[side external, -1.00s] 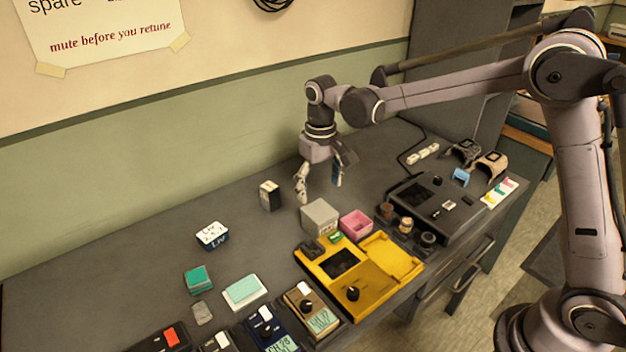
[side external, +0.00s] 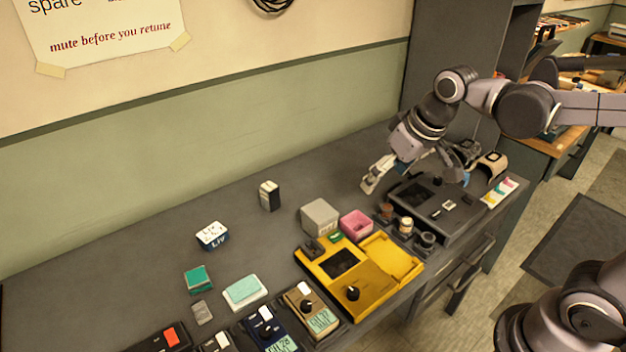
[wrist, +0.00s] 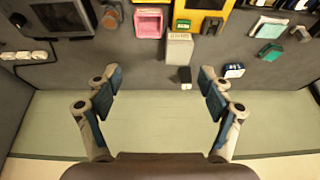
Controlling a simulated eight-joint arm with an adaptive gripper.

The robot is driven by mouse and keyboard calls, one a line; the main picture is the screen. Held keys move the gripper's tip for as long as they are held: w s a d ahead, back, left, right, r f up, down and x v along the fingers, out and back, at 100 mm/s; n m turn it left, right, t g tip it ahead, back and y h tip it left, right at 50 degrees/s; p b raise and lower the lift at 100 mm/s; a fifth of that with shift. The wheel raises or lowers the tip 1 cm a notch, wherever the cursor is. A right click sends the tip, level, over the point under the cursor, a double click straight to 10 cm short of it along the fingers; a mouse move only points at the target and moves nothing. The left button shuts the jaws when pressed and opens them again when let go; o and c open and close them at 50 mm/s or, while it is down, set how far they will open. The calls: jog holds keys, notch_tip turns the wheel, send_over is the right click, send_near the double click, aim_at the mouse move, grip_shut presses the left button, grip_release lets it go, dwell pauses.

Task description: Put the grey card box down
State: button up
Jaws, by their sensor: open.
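The grey card box (side external: 320,216) sits on the grey bench behind the yellow unit, just left of the pink open box. It also shows in the wrist view (wrist: 179,49), near the top centre. My gripper (side external: 415,183) is open and empty over the dark grey device at the right of the bench, well to the right of the box and apart from it. In the wrist view my gripper (wrist: 158,88) has its two fingers spread wide with nothing between them.
The yellow unit (side external: 345,262) and pink box (side external: 356,224) stand close to the grey box. A small black-and-white box (side external: 269,196) stands behind it, and a blue-and-white box (side external: 212,235) lies left. Several pedals line the front edge. The bench's back left is clear.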

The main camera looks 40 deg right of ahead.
jog(key=s+d+f+t, duration=0.1)
jog(key=s+f+t, duration=0.1)
jog(key=s, duration=0.4)
jog(key=shift+s+d+f, duration=0.15)
jog(key=shift+s+d, duration=0.1)
jog(key=shift+d, duration=0.1)
jog(key=o, duration=0.4)
jog(key=shift+s+f+t, duration=0.15)
jog(key=shift+s+t, duration=0.05)
jog(key=shift+t, duration=0.1)
